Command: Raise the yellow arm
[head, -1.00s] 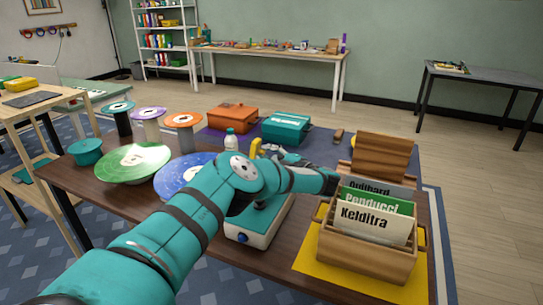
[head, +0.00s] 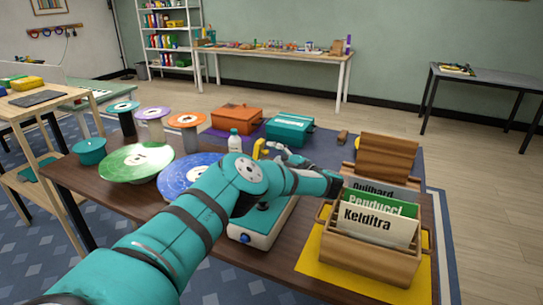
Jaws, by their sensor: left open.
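The yellow arm (head: 260,148) shows as a small upright piece just above my left forearm in the head view. The device with a white base and teal top (head: 258,226) stands below on the dark table, with a blue knob on its front. My forearm hides much of this device and how the yellow arm joins it. My left gripper (head: 278,152) is open, just right of the yellow arm and close to it. I cannot tell whether they touch. My right gripper is not in view.
A wooden file box (head: 368,257) with name cards stands on a yellow mat at the right, near my elbow. Green (head: 137,162) and blue (head: 182,176) discs lie left. A white bottle (head: 234,141), an orange box (head: 237,120) and a teal box (head: 289,128) stand behind.

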